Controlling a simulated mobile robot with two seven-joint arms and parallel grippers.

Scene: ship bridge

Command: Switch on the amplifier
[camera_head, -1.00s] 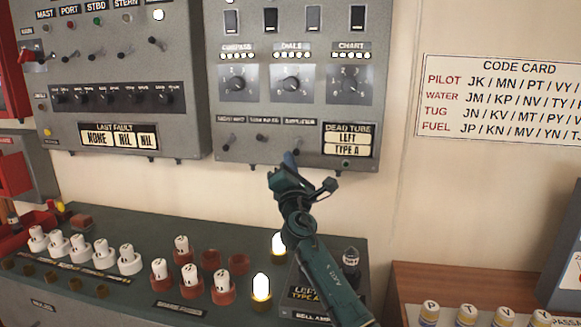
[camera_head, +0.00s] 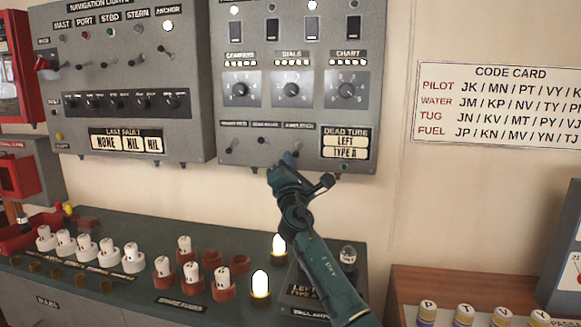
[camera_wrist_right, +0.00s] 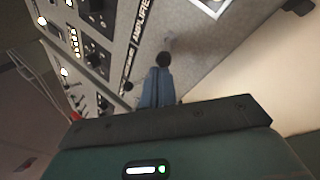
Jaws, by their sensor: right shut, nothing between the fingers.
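The amplifier switch is a small toggle lever with a dark round knob on the grey panel (camera_head: 230,165), under the rightmost of three labels in the bottom row. In the head view my right gripper (camera_head: 288,160) covers it. In the right wrist view the knob (camera_wrist_right: 163,59) shows just beyond the tips of my shut right gripper (camera_wrist_right: 160,76), beside a label reading AMPLIFIER (camera_wrist_right: 141,32). The tips are at or very near the knob; I cannot tell whether they touch it. Nothing is between the fingers. My left gripper is not in view.
Two neighbouring toggle levers (camera_head: 232,148) are left of my gripper. The dead tube display (camera_head: 345,143) is close on the right. A code card (camera_head: 500,105) hangs at right.

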